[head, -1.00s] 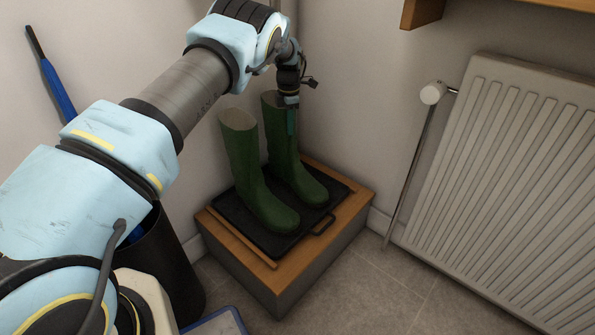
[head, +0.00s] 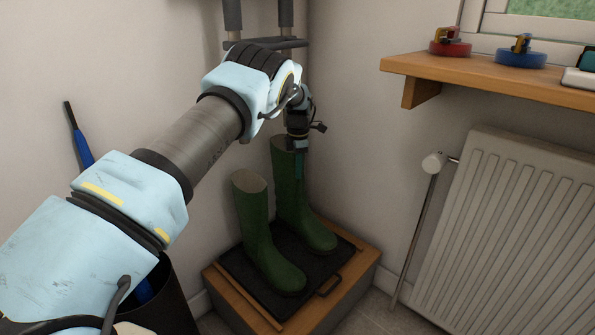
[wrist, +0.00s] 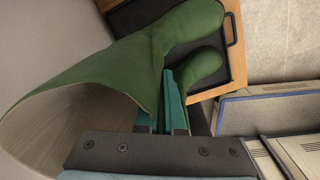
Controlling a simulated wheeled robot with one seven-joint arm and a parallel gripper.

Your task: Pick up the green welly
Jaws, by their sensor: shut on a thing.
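Two green wellies stand side by side in the head view. The right welly (head: 290,200) is at the back, and the left welly (head: 257,235) is nearer me, upright on the black tray (head: 240,275). My gripper (head: 298,165) points down and is shut on the upper shaft of the right welly, which is upright and seems slightly above the tray. In the wrist view, the teal fingers (wrist: 168,105) are at the rim of the large open welly (wrist: 100,85). The other welly (wrist: 203,70) shows behind it. The exact finger contact is partly hidden.
The tray lies on a wood-topped bench (head: 215,283) in the wall corner. A dark bin (head: 165,300) is at left.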

